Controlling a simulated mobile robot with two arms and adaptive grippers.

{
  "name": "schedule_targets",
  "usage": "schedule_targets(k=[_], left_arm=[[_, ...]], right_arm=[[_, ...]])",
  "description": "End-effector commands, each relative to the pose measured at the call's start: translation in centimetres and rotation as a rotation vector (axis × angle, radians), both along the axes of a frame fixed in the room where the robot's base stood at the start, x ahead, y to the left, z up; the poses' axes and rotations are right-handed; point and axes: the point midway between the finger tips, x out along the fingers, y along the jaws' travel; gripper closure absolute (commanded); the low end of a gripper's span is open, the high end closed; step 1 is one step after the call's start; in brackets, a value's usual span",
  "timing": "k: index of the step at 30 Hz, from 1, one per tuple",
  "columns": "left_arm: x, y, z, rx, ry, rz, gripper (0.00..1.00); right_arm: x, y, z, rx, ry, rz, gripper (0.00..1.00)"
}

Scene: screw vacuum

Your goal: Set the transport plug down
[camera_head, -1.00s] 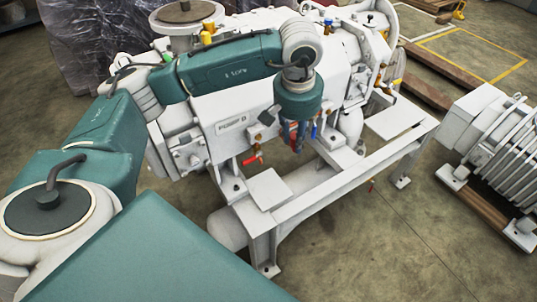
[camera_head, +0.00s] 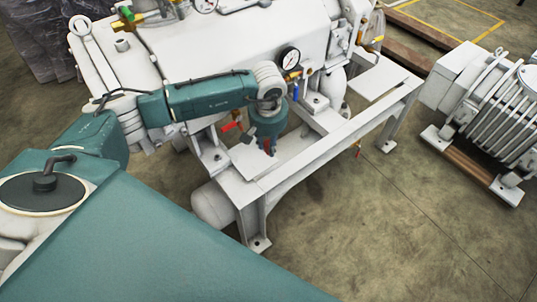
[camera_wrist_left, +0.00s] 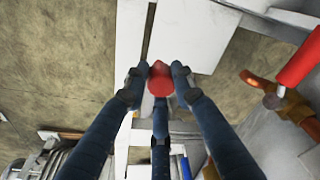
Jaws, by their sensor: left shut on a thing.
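The transport plug (camera_wrist_left: 160,82) is a small red piece, seen in the left wrist view between the fingertips of my left gripper (camera_wrist_left: 160,78). The dark blue fingers are shut on it. In the head view my left gripper (camera_head: 266,146) points down over the near end of the white pump frame, by a flat white plate (camera_head: 246,162). The plate (camera_wrist_left: 190,35) also shows beyond the plug in the left wrist view. I cannot tell whether the plug touches it. My right gripper is not in view.
The white pump body (camera_head: 230,45) with a gauge (camera_head: 289,58) stands behind my gripper. A red-handled valve (camera_wrist_left: 300,60) is close on the right in the left wrist view. Another flat plate (camera_head: 380,76) lies farther along the frame. A finned motor (camera_head: 490,110) stands at right.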

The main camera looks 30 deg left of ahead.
Motion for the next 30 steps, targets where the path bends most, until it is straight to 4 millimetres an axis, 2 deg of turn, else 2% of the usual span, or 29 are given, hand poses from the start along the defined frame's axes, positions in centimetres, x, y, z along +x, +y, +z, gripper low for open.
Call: schedule_targets(k=[7,14,29,30], left_arm=[[0.0,-0.1,-2.0,-0.001,0.002,-0.001,0.93],[0.0,-0.1,-5.2,-0.001,0.001,0.000,0.93],[0.0,0.0,-5.5,-0.001,0.000,0.000,0.93],[0.0,0.0,-5.5,-0.001,0.000,0.000,0.71]], right_arm=[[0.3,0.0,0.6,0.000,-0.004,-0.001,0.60],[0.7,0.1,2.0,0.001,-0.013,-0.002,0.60],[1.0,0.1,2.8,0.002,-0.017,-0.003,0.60],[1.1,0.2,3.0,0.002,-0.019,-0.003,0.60]])
